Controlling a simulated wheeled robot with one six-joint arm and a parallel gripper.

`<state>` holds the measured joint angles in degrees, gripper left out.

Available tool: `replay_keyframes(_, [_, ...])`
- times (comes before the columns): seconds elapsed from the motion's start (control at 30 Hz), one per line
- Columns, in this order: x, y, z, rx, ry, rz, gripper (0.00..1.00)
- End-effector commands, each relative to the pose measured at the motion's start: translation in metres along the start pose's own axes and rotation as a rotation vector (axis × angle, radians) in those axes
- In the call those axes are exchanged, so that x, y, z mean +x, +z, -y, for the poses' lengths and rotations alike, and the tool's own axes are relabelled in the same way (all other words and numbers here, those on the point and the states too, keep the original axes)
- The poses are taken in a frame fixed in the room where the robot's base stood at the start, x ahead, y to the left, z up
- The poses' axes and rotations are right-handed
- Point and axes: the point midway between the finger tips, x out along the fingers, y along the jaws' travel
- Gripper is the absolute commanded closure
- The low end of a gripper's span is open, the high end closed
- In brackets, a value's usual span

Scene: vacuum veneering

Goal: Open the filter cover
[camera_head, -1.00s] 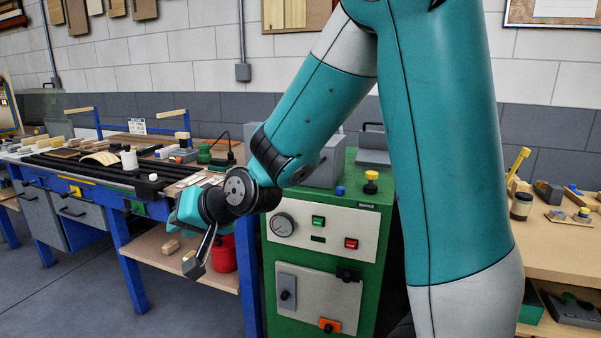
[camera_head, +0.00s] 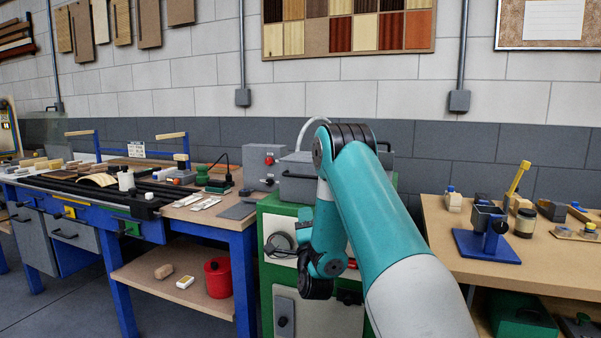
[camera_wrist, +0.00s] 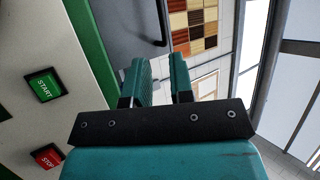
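The green machine (camera_head: 268,290) stands at centre. A grey panel with a black knob (camera_head: 284,321) is low on its front. A grey housing (camera_head: 296,187) with a dark handle sits on top. I cannot tell which of these is the filter cover; both look shut. My gripper (camera_wrist: 160,84) shows in the wrist view as two teal fingers with a gap between them, empty. The START button (camera_wrist: 44,87) and STOP button (camera_wrist: 47,157) lie left of my gripper in the wrist view.
A blue-legged workbench (camera_head: 215,222) with tools stands left, with a red container (camera_head: 218,277) on its lower shelf. A wooden table (camera_head: 450,240) stands right, carrying a blue-based fixture (camera_head: 487,248). A pipe-like hose rises behind the machine. Floor at lower left is clear.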

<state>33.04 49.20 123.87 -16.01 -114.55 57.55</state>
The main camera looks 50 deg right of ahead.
Motion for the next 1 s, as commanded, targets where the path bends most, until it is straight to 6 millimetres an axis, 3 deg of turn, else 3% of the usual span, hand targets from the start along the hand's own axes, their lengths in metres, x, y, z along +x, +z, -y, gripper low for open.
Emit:
replay_keyframes(0.1, [0.017, -0.002, 0.008, 0.000, 0.001, 0.001, 0.78])
replay_keyframes(0.57, [0.045, -0.001, 0.007, -0.001, 0.002, 0.002, 0.78])
replay_keyframes(1.0, [0.136, -0.001, 0.003, -0.001, 0.000, 0.001, 0.78])
